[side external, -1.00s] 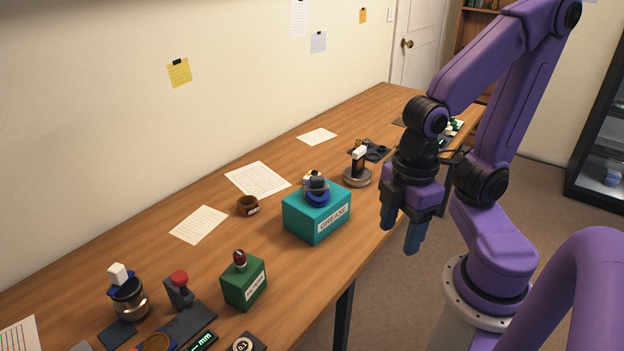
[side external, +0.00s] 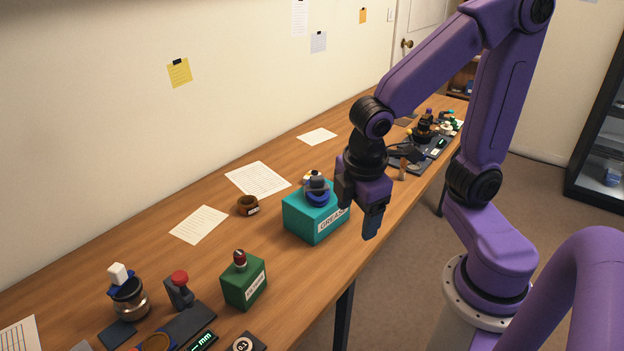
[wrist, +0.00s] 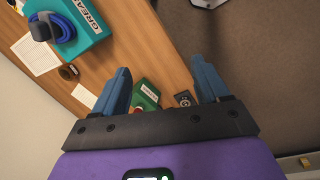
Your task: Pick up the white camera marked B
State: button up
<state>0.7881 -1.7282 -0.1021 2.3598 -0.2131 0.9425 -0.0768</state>
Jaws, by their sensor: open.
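I cannot read a letter B on anything, so I cannot tell which thing is the white camera marked B. A small white block (side external: 118,274) sits on top of a dark and metallic jar-like part (side external: 130,300) at the near left of the table. A small light-coloured piece (side external: 313,176) sits with dark and blue parts on the teal GREASE box (side external: 305,220). My gripper (side external: 359,212) is open and empty, above the table's right edge, just right of the box. In the wrist view my gripper (wrist: 160,72) has its blue fingers spread with nothing between them.
A green box (side external: 244,285) with a red-topped part on it stands nearer, beside a dark stand with a red knob (side external: 180,285). A brown ring (side external: 247,206) and paper sheets (side external: 258,179) lie toward the wall. Several parts crowd the far end (side external: 432,130).

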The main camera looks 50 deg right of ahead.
jog(key=w+d+f+n+t+h, duration=0.1)
jog(key=w+d+f+h, duration=0.3)
jog(key=w, duration=0.9)
jog(key=w+d+f+n+h, duration=0.1)
jog(key=w+d+n+h, duration=0.3)
jog(key=w, duration=0.8)
jog(key=w+d+f+n+h, duration=0.1)
jog(key=w+d+f, duration=0.25)
jog(key=d, duration=0.25)
jog(key=w+d+f+h, duration=0.2)
jog(key=w+d+f, duration=0.15)
jog(key=d, duration=0.35)
jog(key=w+d+f+n+h, duration=0.1)
jog(key=w+d+f, duration=0.25)
jog(key=d, duration=0.25)
jog(key=shift+s+d+f, duration=0.1)
jog(key=shift+s+f, duration=0.1)
jog(key=shift+f, duration=1.3)
jog(key=shift+s+f, duration=0.2)
jog(key=shift+f, duration=1.25)
jog(key=x, duration=0.4)
jog(key=shift+f, duration=0.45)
jog(key=shift+w+d+f, duration=0.1)
jog(key=shift+d+f, duration=0.1)
jog(key=shift+d, duration=0.25)
jog(key=shift+c, duration=0.3)
